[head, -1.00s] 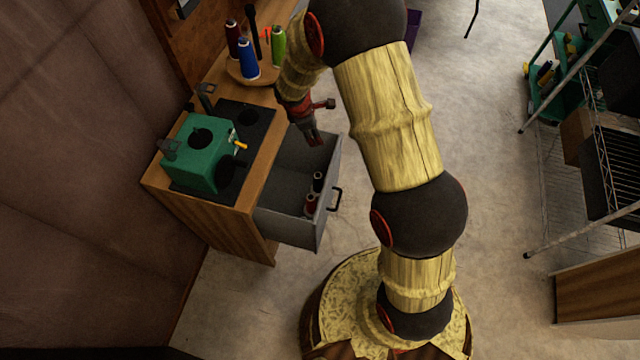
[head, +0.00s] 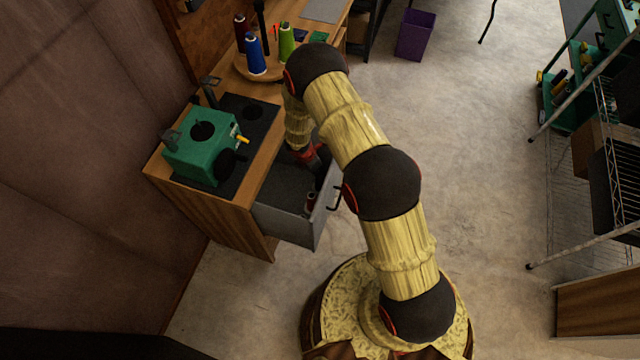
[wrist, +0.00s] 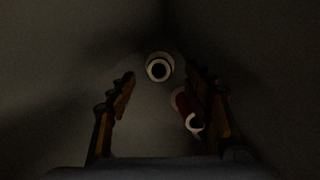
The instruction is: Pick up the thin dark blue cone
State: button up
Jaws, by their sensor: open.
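My gripper (wrist: 161,85) is open, its two fingers spread inside the drawer. In the head view my gripper (head: 315,168) reaches down into the open grey drawer (head: 290,225). In the wrist view a dark cone (wrist: 158,68) with a pale ring end stands just beyond the fingertips, between their lines and apart from them. Its blue colour cannot be made out in the dim light. A dark red cone (wrist: 181,101) with a pale end is close to the right finger. In the head view a reddish cone (head: 311,201) shows in the drawer; the dark cone is not clearly seen there.
A thicker bright blue cone (head: 255,54), a green cone (head: 287,42) and a dark red cone (head: 241,33) stand on a round wooden holder on the bench. A green machine (head: 202,148) stands above the drawer. The drawer walls lie close around my gripper.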

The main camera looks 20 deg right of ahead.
jog(key=b+x, duration=0.2)
jog(key=x, duration=0.2)
jog(key=shift+w+d+f, duration=0.15)
jog(key=shift+w+f, duration=0.05)
jog(key=shift+f, duration=0.1)
jog(key=shift+c, duration=0.6)
jog(key=c, duration=1.1)
jog(key=shift+o, duration=0.2)
jog(key=shift+r, duration=0.1)
